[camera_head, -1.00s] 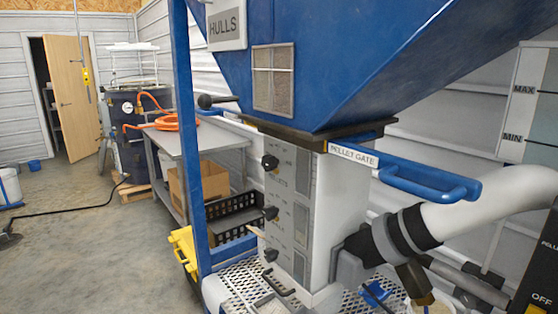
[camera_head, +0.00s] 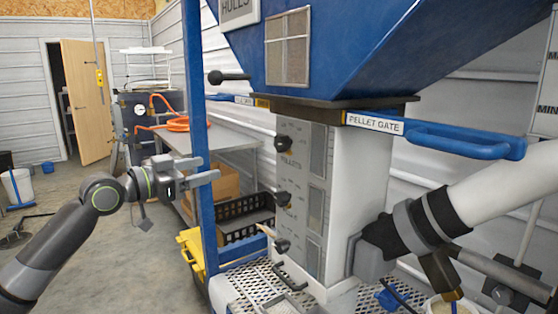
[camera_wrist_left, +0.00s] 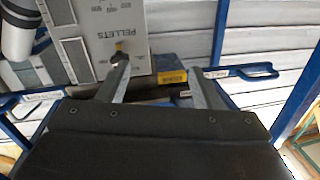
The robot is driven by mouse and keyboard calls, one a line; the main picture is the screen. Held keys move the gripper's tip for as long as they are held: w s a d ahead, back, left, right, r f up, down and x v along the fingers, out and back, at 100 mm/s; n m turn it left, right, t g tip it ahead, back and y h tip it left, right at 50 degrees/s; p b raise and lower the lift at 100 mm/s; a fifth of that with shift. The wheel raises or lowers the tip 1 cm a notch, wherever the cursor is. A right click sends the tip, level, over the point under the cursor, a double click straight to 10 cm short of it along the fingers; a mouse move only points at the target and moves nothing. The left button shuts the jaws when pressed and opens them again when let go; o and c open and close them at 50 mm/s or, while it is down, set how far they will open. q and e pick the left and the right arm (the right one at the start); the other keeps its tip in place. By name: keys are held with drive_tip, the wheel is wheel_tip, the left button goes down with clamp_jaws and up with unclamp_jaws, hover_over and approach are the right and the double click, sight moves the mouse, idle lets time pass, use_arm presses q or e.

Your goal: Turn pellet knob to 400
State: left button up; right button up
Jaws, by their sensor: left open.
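The pale control panel (camera_head: 300,190) on the white column carries black knobs one above another. The top knob (camera_head: 282,143) has the PELLETS lettering just below it; its setting is too small to read. In the left wrist view a dark knob (camera_wrist_left: 120,52) with a yellow mark shows near the PELLETS lettering, partly behind one finger. My left gripper (camera_head: 212,168) is open and empty, left of the panel, by the blue post, apart from the knobs. Its spread fingers also show in the left wrist view (camera_wrist_left: 158,68). My right gripper is not in view.
The blue post (camera_head: 197,120) stands left of the panel. The blue hopper (camera_head: 350,50) overhangs it, and the pellet gate handle (camera_head: 460,138) juts out right. Below are a lower knob (camera_head: 283,199), another knob (camera_head: 282,245) and a mesh platform (camera_head: 250,290). Floor at left is mostly open.

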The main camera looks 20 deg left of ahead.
use_arm(q)
drive_tip(key=s+d+r+m+g+h, duration=0.1)
drive_tip(key=s+d+r+m+h, duration=0.15)
drive_tip(key=s+d+r, duration=0.25)
drive_tip(key=p, duration=0.5)
approach(277, 144)
drive_tip(key=shift+y, duration=0.25)
drive_tip(key=x, duration=0.9)
drive_tip(key=shift+s+d+r, duration=0.1)
drive_tip(key=shift+d+r, duration=0.05)
drive_tip(key=shift+r, duration=0.1)
drive_tip(key=shift+w+d+f, duration=0.1)
drive_tip(key=shift+w+d, duration=0.35)
drive_tip(key=shift+w, duration=0.1)
drive_tip(key=c, duration=1)
